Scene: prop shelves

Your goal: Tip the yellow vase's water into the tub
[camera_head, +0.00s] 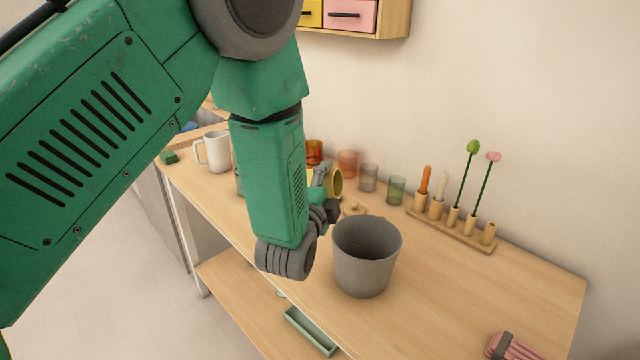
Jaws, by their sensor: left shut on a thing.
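The yellow vase (336,181) shows only in part, just behind and left of the tub, with my left arm hiding the rest. Its round rim faces right, so it looks tilted. My left gripper (324,190) is shut on the vase. The grey tub (365,272) stands upright on the table, in front of and to the right of the vase. The vase is apart from the tub's rim in the picture. I cannot see water in either one. My right gripper is not in view.
Several coloured glasses (368,178) line the wall. A wooden rack (455,232) holding flowers and candle-like sticks stands behind the tub. A white mug (216,151) stands at left, a pink striped item (511,347) at front right. The table (450,290) right of the tub is clear.

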